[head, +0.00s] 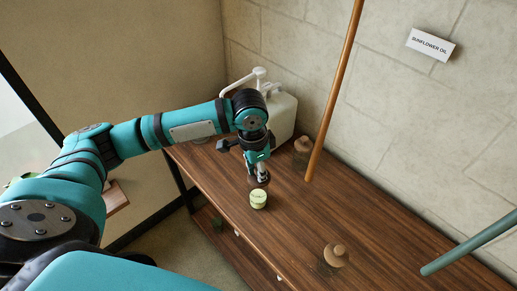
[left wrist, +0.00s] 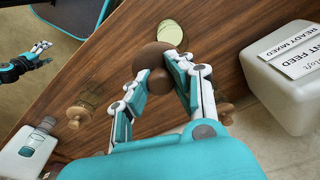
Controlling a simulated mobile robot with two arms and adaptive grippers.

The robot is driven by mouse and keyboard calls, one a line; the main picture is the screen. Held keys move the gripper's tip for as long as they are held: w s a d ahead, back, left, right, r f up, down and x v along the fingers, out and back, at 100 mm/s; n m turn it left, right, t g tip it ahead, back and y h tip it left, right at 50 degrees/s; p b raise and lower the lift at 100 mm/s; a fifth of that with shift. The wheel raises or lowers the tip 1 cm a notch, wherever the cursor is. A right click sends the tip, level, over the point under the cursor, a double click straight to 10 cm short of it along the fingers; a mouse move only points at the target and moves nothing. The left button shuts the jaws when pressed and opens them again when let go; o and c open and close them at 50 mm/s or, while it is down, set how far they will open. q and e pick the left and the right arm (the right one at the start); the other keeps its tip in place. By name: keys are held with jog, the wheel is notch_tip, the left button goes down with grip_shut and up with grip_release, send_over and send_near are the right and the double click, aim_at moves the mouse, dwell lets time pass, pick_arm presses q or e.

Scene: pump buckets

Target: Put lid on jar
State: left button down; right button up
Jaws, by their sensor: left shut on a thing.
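My left gripper (head: 260,178) is shut on a brown round wooden lid (left wrist: 147,58), gripping it by its knob. The jar (head: 258,199) is small, pale green and upright on the brown wooden bench (head: 290,225). In the head view the gripper and lid are just behind and above it. In the left wrist view the jar (left wrist: 170,32) shows just beyond the lid, which hides part of it. I cannot tell whether lid and jar touch. My right gripper (left wrist: 42,54) shows at the upper left of the left wrist view, open and empty.
Lidded jars stand at the back (head: 303,146) and front (head: 335,254) of the bench. A white pump bucket (head: 282,115) stands behind my left gripper. A brown pole (head: 335,90) and a green pole (head: 470,243) cross the view. The bench between the jars is clear.

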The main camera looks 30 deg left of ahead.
pick_arm(q)
jog(key=shift+w+a+r+m+p, duration=0.3)
jog(key=shift+w+a+m+p, duration=0.1)
jog(key=shift+w+a+m, duration=0.1)
jog(key=shift+w+a+f+m, duration=0.1)
jog(key=shift+w+m, duration=0.2)
jog(key=shift+w+f+m, duration=0.3)
jog(key=shift+w+f, duration=0.05)
jog(key=shift+f, duration=0.2)
jog(key=shift+f+b, duration=0.5)
jog(key=shift+b, duration=0.25)
notch_tip(320, 180, down, 2)
jog(key=b, duration=0.3)
jog(key=shift+f, duration=0.2)
jog(key=shift+f+b, duration=0.3)
jog(key=shift+b, duration=0.3)
jog(key=shift+f, duration=0.85)
pick_arm(e)
jog(key=shift+w+d+f, duration=0.1)
jog(key=shift+d+f, duration=0.15)
jog(key=shift+f, duration=0.35)
jog(key=shift+w+d+f, duration=0.1)
jog(key=shift+d+f, duration=0.1)
jog(key=shift+f, duration=0.4)
jog(key=shift+w+d+f, duration=0.1)
jog(key=shift+d+f, duration=0.15)
jog(key=shift+f, duration=0.35)
